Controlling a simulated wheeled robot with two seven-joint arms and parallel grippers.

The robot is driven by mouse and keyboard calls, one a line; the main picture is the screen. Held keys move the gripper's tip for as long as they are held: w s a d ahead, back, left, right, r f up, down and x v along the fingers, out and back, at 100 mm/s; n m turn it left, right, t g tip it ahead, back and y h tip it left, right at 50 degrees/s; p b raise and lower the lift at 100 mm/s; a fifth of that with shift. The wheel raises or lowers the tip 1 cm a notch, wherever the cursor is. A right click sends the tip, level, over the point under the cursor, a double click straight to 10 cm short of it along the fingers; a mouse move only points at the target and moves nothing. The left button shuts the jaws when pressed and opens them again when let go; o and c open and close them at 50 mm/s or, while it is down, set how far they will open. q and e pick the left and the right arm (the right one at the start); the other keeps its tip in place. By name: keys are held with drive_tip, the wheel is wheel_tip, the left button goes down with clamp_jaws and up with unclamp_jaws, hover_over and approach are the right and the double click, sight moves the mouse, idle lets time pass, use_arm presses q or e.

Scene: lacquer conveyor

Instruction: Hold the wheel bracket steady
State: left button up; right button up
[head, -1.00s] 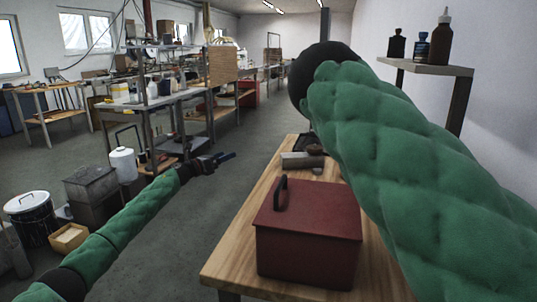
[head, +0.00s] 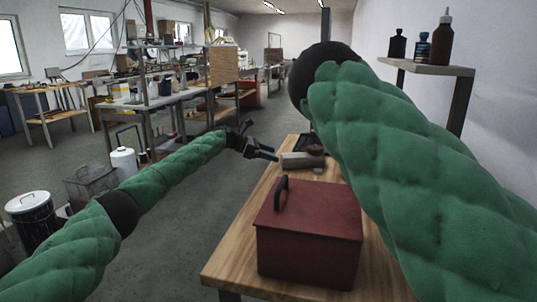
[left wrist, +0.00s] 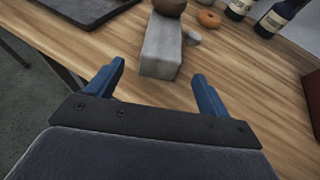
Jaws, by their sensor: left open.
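A grey block (head: 302,161) lies on the wooden bench, with a brown round part (head: 315,150) at its far end. They may be the wheel bracket, but I cannot tell for sure. In the left wrist view the grey block (left wrist: 161,48) lies ahead, between the lines of my blue fingers. My left gripper (head: 270,153) is open and empty, just left of the block in the head view and apart from it. It also shows in the left wrist view (left wrist: 158,72). My right gripper is out of sight; my right arm covers the bench's right side.
A red box (head: 310,238) with a black handle stands on the near part of the bench (head: 232,262). A dark flat tray (left wrist: 82,10), an orange ring (left wrist: 209,19) and dark bottles (left wrist: 278,18) lie around the block. A wall shelf (head: 428,68) holds several bottles.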

sight(282, 157)
use_arm(q)
drive_tip(key=shift+x, duration=3.85)
drive_tip(key=shift+c, duration=0.2)
